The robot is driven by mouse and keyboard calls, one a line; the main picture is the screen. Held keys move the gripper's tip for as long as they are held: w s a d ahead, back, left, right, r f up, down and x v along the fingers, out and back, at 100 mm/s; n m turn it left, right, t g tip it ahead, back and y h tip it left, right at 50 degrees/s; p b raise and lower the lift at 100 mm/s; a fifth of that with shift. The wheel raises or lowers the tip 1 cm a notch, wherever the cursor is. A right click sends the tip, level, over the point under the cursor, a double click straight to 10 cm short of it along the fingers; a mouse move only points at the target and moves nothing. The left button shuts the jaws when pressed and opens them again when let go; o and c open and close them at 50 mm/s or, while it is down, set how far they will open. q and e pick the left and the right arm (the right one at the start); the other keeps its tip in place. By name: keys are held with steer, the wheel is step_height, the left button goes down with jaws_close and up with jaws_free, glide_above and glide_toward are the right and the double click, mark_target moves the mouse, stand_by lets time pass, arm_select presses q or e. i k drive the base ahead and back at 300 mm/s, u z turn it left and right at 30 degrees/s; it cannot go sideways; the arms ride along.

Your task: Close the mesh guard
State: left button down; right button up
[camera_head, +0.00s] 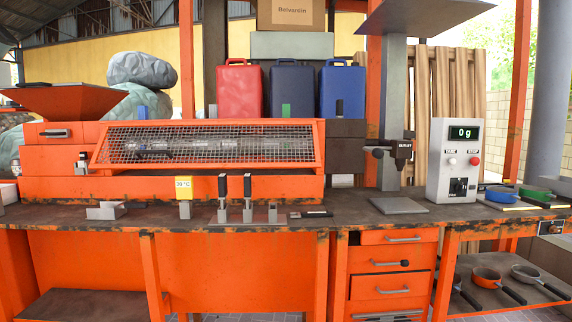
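The mesh guard (240,146) is a wide orange-framed panel of wire mesh on the front of the orange machine (60,188). It lies across the machine's opening, with its left end slanted. A grey screw or shaft (165,146) shows through the mesh. I cannot tell whether the guard's lower edge rests fully against the machine. Neither of my grippers shows in the head view, and nothing is seen touching the guard.
Upright black-handled levers (247,190) and a yellow display (184,182) stand in front of the machine. A grey stand (391,130) and a scale box (453,160) reading 0 g are to the right.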

mark_target(92, 166)
steer(key=z, duration=0.85)
steer(key=i, duration=1.8)
steer(key=u, duration=0.5)
